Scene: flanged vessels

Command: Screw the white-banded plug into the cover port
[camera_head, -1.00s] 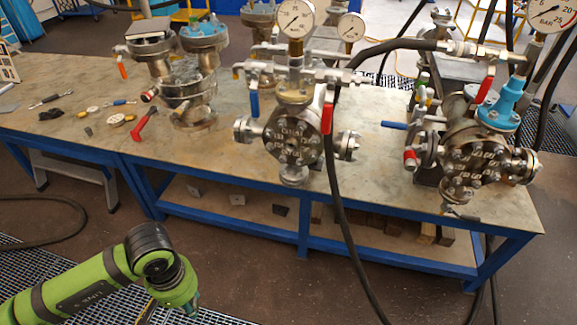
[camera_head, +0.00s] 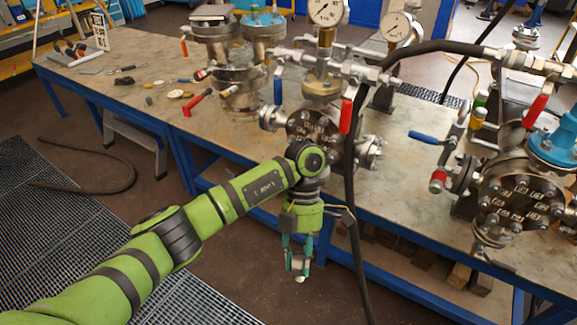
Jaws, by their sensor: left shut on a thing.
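My left gripper (camera_head: 298,263) points down in front of the bench, below the middle vessel. Its teal fingers are shut on a small part with a whitish end (camera_head: 300,279). This looks like the white-banded plug, but the fingers hide most of it. The middle vessel's round bolted cover (camera_head: 312,124) is partly hidden behind my left wrist. The right vessel's bolted cover (camera_head: 518,203) faces the bench front and shows clearly. I cannot tell which cover has the port. The held part is apart from both covers. My right gripper is not in view.
A black hose (camera_head: 350,200) hangs down close to the right of my left gripper. Red and blue valve handles stick out, such as a blue one (camera_head: 430,138). Small loose parts and a red-handled tool (camera_head: 196,103) lie on the bench (camera_head: 135,75).

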